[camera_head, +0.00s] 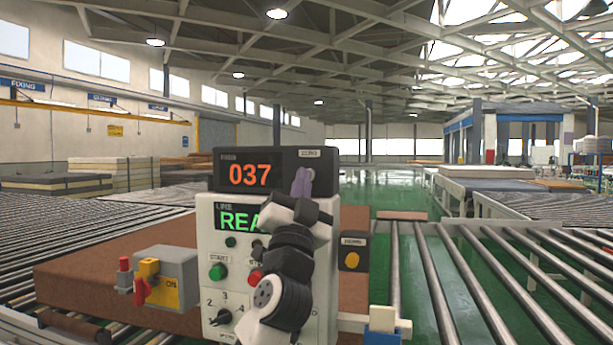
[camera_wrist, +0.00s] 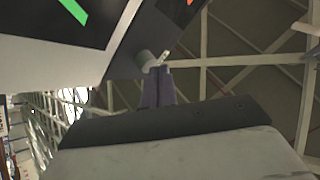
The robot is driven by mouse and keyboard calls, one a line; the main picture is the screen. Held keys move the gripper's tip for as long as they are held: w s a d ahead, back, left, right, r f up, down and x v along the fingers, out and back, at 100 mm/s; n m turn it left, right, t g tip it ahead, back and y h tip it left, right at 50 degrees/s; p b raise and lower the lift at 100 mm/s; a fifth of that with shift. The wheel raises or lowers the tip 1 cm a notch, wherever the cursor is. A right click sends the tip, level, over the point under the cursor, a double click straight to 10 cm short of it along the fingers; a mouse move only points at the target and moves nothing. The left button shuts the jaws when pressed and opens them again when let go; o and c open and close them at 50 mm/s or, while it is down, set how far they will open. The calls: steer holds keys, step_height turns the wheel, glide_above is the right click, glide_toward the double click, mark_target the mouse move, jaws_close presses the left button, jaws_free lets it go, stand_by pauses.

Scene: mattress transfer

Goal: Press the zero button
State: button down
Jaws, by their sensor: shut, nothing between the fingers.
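The dark counter box (camera_head: 227,177) shows 037 in orange, on top of the white control panel (camera_head: 208,250). A small label (camera_head: 310,153) at its upper right seems to read ZERO. My gripper (camera_head: 302,180), with purple fingers, is shut and empty in front of the box just below that label, and hides the zero button in the head view. In the wrist view a short grey cylinder, seemingly the zero button (camera_wrist: 147,60), sticks out of the dark box. My fingertips (camera_wrist: 163,71) are right beside it; I cannot tell if they touch.
The panel also bears a green start button (camera_head: 218,272), a red button (camera_head: 256,276) and a rotary selector (camera_head: 224,317). A grey box with a red lever (camera_head: 140,290) stands at left, a yellow button box (camera_head: 352,257) at right. Roller conveyors lie on both sides.

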steer(key=shift+w+d, duration=0.15)
steer(key=shift+w, duration=0.3)
stand_by(0.3)
steer(key=shift+s, duration=0.1)
steer(key=shift+s+a, duration=0.2)
steer(key=shift+s, duration=0.35)
steer(key=shift+s+a, duration=0.2)
steer(key=shift+s, duration=0.35)
steer(key=shift+s+a+b, duration=0.1)
steer(key=shift+s+a, duration=0.15)
steer(key=shift+s, duration=0.55)
steer(key=shift+s+a+b, duration=0.1)
steer(key=shift+s+a, duration=0.2)
steer(key=shift+s, duration=0.5)
steer(key=shift+s+a+b, duration=0.1)
steer(key=shift+s+a, duration=0.15)
steer(key=shift+s, duration=0.55)
